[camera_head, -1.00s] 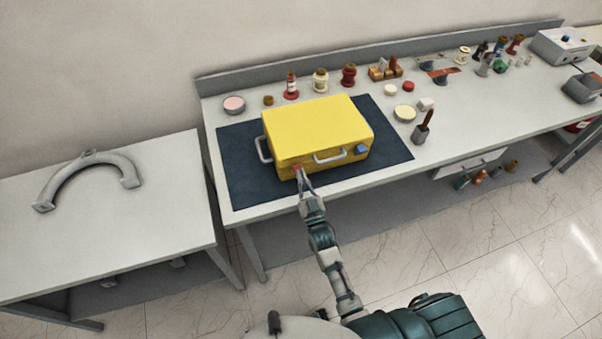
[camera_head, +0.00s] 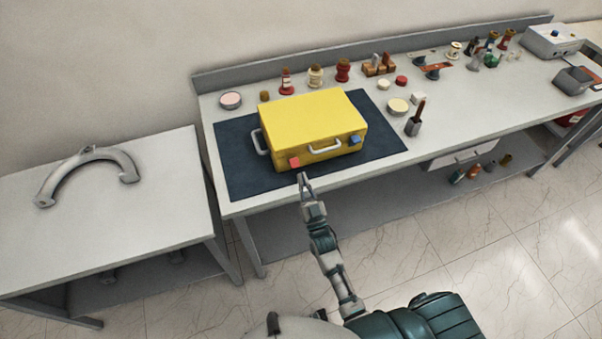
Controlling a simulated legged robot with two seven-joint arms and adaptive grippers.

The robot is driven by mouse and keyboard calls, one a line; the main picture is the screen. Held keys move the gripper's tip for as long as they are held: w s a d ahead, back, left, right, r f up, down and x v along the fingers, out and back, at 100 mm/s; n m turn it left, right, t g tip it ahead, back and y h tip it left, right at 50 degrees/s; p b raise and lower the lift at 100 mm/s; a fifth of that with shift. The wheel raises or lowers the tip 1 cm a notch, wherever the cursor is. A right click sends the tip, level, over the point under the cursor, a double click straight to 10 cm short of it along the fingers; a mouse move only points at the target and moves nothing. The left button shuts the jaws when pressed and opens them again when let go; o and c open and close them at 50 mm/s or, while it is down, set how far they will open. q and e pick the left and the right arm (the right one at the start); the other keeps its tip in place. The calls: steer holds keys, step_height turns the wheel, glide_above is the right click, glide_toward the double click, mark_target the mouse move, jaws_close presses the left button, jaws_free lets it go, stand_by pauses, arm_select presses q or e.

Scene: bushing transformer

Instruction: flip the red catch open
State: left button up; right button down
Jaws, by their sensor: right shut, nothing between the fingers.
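A yellow case (camera_head: 312,122) with a closed lid sits on a dark mat (camera_head: 236,165) on the workbench. The red catch (camera_head: 294,162) is on its front face, at the left near the front-left corner. It is too small to tell whether it is flipped open. A blue catch (camera_head: 354,140) is at the right of the front face, with a handle (camera_head: 325,148) between the two. My right gripper (camera_head: 304,178) is shut and empty. It is just in front of and below the red catch, apart from it, by the bench's front edge. My left gripper is not in view.
Jars and spools (camera_head: 315,76) stand along the back of the bench. A holder with a tool (camera_head: 414,122) stands right of the mat. A side table at left carries a grey curved part (camera_head: 88,166).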

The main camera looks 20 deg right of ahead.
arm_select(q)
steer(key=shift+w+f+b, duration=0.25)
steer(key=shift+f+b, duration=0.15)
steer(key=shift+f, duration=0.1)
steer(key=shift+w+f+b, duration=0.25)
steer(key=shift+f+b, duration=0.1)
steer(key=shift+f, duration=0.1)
arm_select(e)
steer(key=s+f, duration=0.3)
steer(key=f, duration=0.2)
steer(key=shift+d+f, duration=0.2)
steer(key=shift+f, duration=0.2)
steer(key=shift+s, duration=0.1)
